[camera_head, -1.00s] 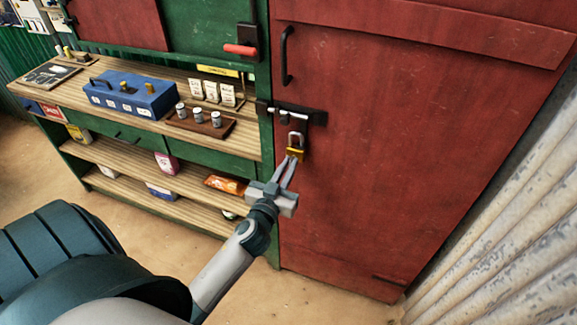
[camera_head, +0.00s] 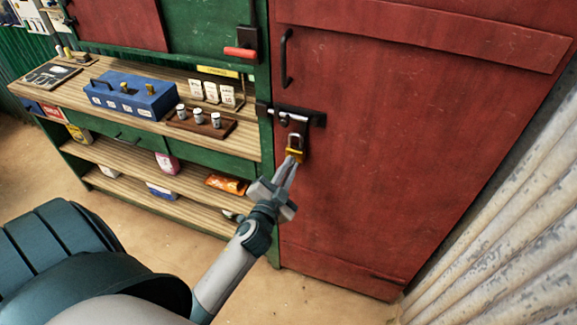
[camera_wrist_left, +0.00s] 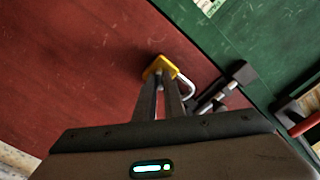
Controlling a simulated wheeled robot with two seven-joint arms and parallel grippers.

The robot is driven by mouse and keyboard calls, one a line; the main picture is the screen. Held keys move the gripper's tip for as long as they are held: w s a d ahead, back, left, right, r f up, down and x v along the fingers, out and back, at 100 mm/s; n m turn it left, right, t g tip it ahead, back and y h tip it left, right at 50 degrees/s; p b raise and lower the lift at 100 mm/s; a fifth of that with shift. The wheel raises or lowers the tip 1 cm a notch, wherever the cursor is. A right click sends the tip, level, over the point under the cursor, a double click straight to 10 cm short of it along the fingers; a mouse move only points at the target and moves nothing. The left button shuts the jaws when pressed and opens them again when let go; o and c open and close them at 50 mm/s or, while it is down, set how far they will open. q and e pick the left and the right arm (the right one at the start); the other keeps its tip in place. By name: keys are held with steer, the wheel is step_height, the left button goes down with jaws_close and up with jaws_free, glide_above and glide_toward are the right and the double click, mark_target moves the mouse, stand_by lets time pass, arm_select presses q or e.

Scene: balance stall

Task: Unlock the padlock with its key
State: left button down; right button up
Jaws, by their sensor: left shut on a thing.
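The padlock (camera_head: 294,155) has a yellow body and a grey shackle. It hangs at the bolt (camera_head: 291,117) on the red door's left edge. In the left wrist view the padlock (camera_wrist_left: 159,67) is just beyond my fingertips, its shackle curving to the right. My left gripper (camera_head: 291,165) is at the padlock's underside, its fingers pointing up at it. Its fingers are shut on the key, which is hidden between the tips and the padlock. I cannot tell whether the shackle is free. My right gripper is not in view.
The red door (camera_head: 400,150) has a black handle (camera_head: 286,57). Left of it is a green stall with a wooden counter (camera_head: 60,95), a blue weight box (camera_head: 130,97) and a red-handled lever (camera_head: 241,53). Corrugated metal (camera_head: 510,220) stands at the right.

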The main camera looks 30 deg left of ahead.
arm_select(q)
steer(key=m+p, duration=0.1)
steer(key=m, duration=0.8)
steer(key=shift+d+f+m, duration=0.1)
steer(key=shift+m, duration=0.2)
stand_by(0.3)
steer(key=c, duration=1.9)
jaws_free()
steer(key=shift+o, duration=0.2)
steer(key=b+v, duration=0.5)
steer(key=v, duration=1.2)
steer(key=shift+s, duration=0.2)
steer(key=shift+f, duration=0.15)
